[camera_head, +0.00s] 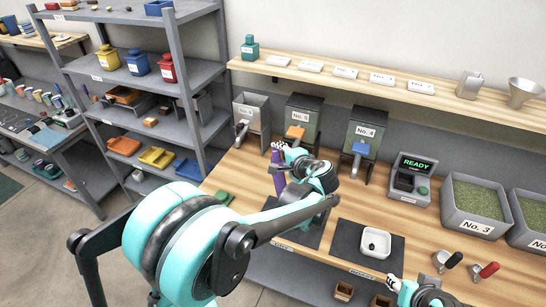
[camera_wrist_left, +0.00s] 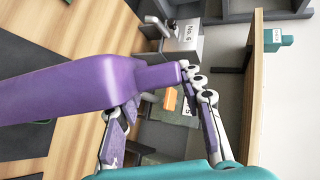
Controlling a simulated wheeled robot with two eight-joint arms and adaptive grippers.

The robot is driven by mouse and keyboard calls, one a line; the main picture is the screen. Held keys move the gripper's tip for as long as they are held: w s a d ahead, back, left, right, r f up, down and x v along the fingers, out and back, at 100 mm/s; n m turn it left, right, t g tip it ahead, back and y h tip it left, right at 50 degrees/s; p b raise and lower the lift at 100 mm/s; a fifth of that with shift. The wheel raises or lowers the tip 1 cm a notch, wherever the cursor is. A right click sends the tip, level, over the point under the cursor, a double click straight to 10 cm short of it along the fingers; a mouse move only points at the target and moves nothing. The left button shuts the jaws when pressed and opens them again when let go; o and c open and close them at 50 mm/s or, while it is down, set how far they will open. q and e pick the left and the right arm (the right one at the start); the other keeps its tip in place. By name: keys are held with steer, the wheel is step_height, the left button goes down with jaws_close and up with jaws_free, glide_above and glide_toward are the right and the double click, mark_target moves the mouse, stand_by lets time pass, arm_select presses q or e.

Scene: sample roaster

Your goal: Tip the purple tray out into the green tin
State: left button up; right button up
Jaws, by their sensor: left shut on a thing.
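My left gripper (camera_head: 281,148) is shut on the purple tray (camera_head: 277,175), above the wooden counter near the No. 5 machine. In the left wrist view the purple tray (camera_wrist_left: 85,88) spans the left half, its narrow end between the fingers (camera_wrist_left: 160,95). In the head view only a narrow strip of it shows, steeply tilted; its contents cannot be seen. A teal-green tin (camera_head: 249,49) stands upright on the upper wooden shelf, well apart from the tray; it also shows in the left wrist view (camera_wrist_left: 278,38). My right gripper (camera_head: 395,285) is at the bottom edge, partly cut off.
Machines No. 5 (camera_head: 303,112) and No. 4 (camera_head: 362,128) stand at the counter's back. A white dish (camera_head: 375,243) sits on a dark mat (camera_head: 345,238). A bin marked No. 3 (camera_head: 471,222) stands at right. Grey shelving (camera_head: 187,75) rises at left.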

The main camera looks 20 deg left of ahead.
arm_select(q)
steer(key=w+d+f+m+y+b, duration=0.1)
steer(key=w+d+m+y+b, duration=0.1)
steer(key=d, duration=0.4)
steer(key=w+d+f+m+y+b, duration=0.1)
steer(key=w+d+m+y+b, duration=0.1)
steer(key=w+d+m+b, duration=0.1)
steer(key=shift+w+d+f+b, duration=0.3)
steer(key=shift+w+d+b, duration=0.25)
steer(key=shift+d+b, duration=0.95)
steer(key=shift+d+r+p, duration=0.1)
steer(key=shift+d+p, duration=0.3)
steer(key=shift+p, duration=0.1)
stand_by(0.6)
step_height(320, 180, up, 3)
steer(key=shift+f+p, duration=0.1)
steer(key=shift+p, duration=0.75)
